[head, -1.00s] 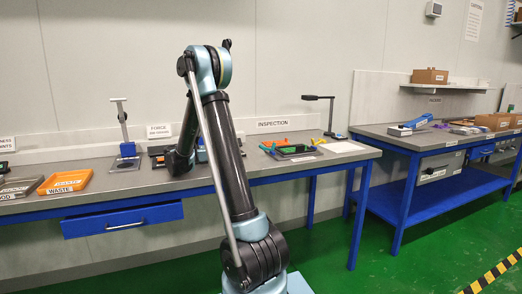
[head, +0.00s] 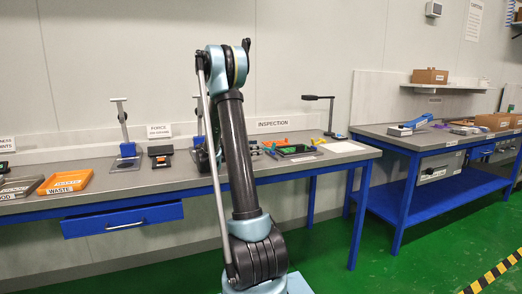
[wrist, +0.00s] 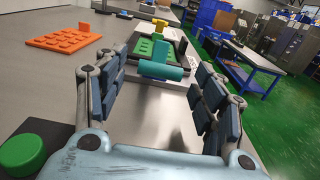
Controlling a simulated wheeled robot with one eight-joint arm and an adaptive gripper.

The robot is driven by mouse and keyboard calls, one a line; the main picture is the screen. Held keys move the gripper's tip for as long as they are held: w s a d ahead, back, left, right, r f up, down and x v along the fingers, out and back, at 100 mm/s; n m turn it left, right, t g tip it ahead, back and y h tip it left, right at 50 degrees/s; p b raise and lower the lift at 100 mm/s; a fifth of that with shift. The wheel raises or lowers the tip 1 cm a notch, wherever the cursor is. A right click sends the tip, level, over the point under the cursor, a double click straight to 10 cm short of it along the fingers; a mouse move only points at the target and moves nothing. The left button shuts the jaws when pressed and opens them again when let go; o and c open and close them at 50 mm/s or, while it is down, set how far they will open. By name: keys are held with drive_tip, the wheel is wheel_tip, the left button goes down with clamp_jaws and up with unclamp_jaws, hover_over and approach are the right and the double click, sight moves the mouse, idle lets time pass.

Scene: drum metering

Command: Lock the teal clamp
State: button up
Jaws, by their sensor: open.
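The teal clamp (wrist: 168,71) shows in the wrist view, ahead of and between my gripper's fingers. It has a thick teal bar lying crosswise and a teal tab standing up from it. It sits at the near edge of a dark fixture with a green plate (wrist: 172,47). My gripper (wrist: 158,90) is open, with its padded fingers wide apart on either side and nothing between them. In the head view my gripper is hidden behind my arm, and I cannot make out the teal clamp.
A yellow clamp (wrist: 160,22) stands at the fixture's far end. An orange tray (wrist: 65,40) lies to the left, and a green button (wrist: 22,155) is at near left. The bench's right edge drops to green floor (wrist: 255,110). Bare grey bench lies below the clamp.

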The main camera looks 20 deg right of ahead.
drive_tip(key=shift+w+d, duration=0.1)
drive_tip(key=shift+d, duration=1.8)
drive_tip(key=c, duration=1.1)
